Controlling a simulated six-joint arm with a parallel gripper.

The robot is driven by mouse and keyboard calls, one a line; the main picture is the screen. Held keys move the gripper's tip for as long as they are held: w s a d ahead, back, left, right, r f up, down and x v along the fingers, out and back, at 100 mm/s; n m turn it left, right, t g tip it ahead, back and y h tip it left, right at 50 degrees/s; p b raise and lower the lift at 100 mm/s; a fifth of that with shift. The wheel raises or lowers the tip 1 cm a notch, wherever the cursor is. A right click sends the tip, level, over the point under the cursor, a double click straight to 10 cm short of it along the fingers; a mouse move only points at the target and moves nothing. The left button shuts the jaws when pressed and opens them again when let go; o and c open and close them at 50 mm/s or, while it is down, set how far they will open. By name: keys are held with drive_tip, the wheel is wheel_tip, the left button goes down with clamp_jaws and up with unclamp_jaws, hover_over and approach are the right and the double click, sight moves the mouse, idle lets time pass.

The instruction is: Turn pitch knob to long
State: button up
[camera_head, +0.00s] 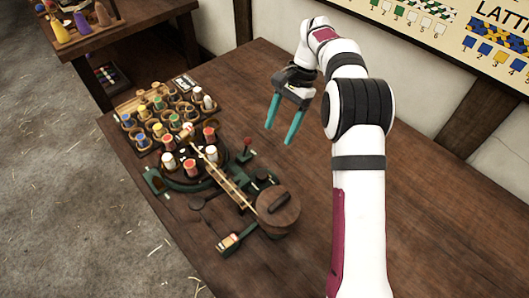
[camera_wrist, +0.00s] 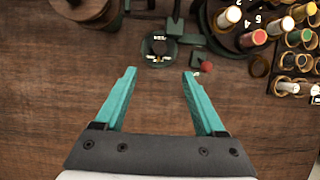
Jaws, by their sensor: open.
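A dark round knob (camera_wrist: 159,47) with small pale marks beside it sits on the green rope machine; I take it to be the pitch knob. Its pointer and its setting are too small to read. In the head view the knob (camera_head: 262,179) is between a red-topped lever (camera_head: 247,145) and a round wooden drum. My gripper (camera_head: 279,135) is open and empty above the bare table, to the upper right of the machine. In the wrist view its teal fingers (camera_wrist: 159,73) point toward the knob, which appears just beyond and between the tips. Nothing is between the fingers.
The wooden drum (camera_head: 278,213) stands at the machine's right end. Bobbins on the machine (camera_head: 169,161) and a rack of coloured bobbins (camera_head: 158,113) stand to the left. The red lever's top (camera_wrist: 207,66) is close to one fingertip in the wrist view. The table's right side is clear.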

sight(262, 174)
drive_tip(key=x, duration=1.4)
drive_tip(key=shift+s+a+f, duration=0.1)
drive_tip(key=shift+s+f, duration=0.05)
drive_tip(key=shift+f, duration=0.2)
clamp_jaws()
